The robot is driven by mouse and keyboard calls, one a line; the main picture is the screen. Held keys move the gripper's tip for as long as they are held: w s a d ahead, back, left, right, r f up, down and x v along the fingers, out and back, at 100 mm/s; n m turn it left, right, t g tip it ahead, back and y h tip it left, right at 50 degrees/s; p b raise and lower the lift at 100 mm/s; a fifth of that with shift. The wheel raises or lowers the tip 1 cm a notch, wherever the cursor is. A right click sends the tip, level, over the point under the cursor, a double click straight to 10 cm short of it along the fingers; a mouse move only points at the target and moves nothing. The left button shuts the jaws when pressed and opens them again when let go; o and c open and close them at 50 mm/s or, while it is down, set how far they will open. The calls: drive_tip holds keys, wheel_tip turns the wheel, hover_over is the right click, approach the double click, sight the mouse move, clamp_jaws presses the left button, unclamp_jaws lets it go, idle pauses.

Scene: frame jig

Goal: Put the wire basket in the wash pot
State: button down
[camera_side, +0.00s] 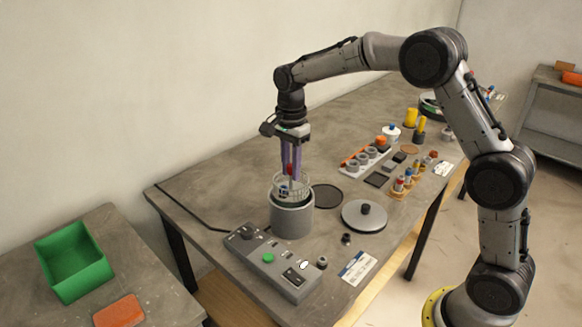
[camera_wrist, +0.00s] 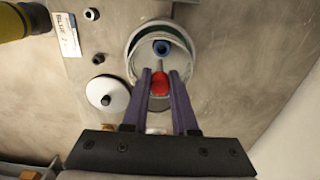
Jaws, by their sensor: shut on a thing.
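The wash pot (camera_side: 292,220) is a grey cylinder standing on the table, and its round mouth shows in the wrist view (camera_wrist: 131,52). The wire basket (camera_side: 302,186) is a pale mesh cup with a red-topped handle. It is upright at the pot's mouth, its upper part showing above the rim and its lower part hidden by the pot wall. Whether it rests on the bottom cannot be told. My gripper (camera_side: 291,168) points down over the pot, its purple fingers shut on the red handle top (camera_wrist: 160,83). Something blue (camera_wrist: 161,47) shows inside the basket.
A grey control box (camera_side: 272,262) with a green button stands in front of the pot. A round lid (camera_side: 365,215) with a black knob and a dark round mat (camera_side: 326,197) lie to its right. A rack (camera_side: 366,160) and small bottles stand farther back.

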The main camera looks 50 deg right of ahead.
drive_tip(key=shift+f, duration=0.15)
drive_tip(key=shift+f, duration=4.8)
drive_tip(key=c, duration=0.6)
unclamp_jaws()
drive_tip(key=shift+f, duration=0.1)
drive_tip(key=c, duration=0.3)
drive_tip(key=shift+c, duration=0.2)
drive_tip(key=shift+r, duration=0.8)
